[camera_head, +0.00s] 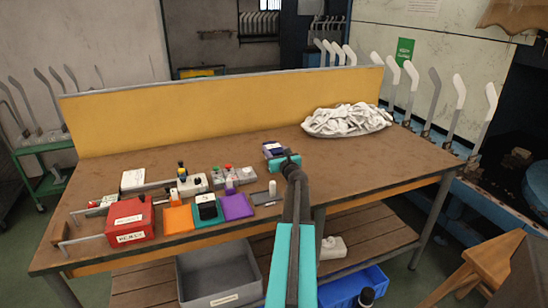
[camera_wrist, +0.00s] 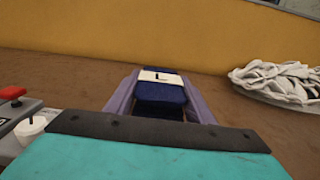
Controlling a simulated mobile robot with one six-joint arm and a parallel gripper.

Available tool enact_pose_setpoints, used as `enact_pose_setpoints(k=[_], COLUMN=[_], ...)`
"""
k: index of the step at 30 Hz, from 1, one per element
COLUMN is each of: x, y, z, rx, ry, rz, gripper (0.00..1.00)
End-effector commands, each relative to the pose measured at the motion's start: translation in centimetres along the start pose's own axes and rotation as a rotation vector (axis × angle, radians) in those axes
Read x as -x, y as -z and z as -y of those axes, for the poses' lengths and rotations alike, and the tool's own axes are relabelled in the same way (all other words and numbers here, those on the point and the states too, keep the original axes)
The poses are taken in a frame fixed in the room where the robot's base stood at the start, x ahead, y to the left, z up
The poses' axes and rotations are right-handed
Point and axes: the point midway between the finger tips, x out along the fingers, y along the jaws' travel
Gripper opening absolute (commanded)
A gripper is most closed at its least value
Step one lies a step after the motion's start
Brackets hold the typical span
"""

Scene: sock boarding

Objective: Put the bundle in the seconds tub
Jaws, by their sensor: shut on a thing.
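My gripper (camera_head: 286,160) is over the back middle of the workbench and is shut on a navy bundle (camera_head: 270,146). In the wrist view the bundle (camera_wrist: 160,92) sits between the two purple-grey fingers, with a white band marked L. I cannot tell whether its underside touches the bench. Under the bench, a grey tub (camera_head: 190,270) with a white label stands on the lower shelf. A blue bin (camera_head: 372,279) stands to its right, partly behind my arm. The label is too small to read, so I cannot tell which is the seconds tub.
A heap of white socks (camera_head: 347,119) lies at the bench's back right. A red box (camera_head: 130,219), coloured pads and small bottles fill the front left. A yellow back panel (camera_head: 220,107) closes the rear. The bench's (camera_head: 370,172) right part is clear. A wooden stool (camera_head: 488,262) stands at front right.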

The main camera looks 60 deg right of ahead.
Motion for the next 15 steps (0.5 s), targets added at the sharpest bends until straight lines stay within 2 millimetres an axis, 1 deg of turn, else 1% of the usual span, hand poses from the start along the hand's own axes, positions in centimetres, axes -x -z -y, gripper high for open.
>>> enact_pose_setpoints(k=[1, 7, 10, 15], x=[0.0, 0.0, 0.0, 0.0], y=[0.6, 2.8, 3.2, 3.2], z=[0.0, 0.1, 0.1, 0.1], rx=[-0.001, -0.002, 0.000, 0.000], ry=[0.000, 0.000, 0.000, 0.001], rz=[-0.001, -0.001, 0.000, 0.001], gripper=[0.23, 0.23, 0.23, 0.23])
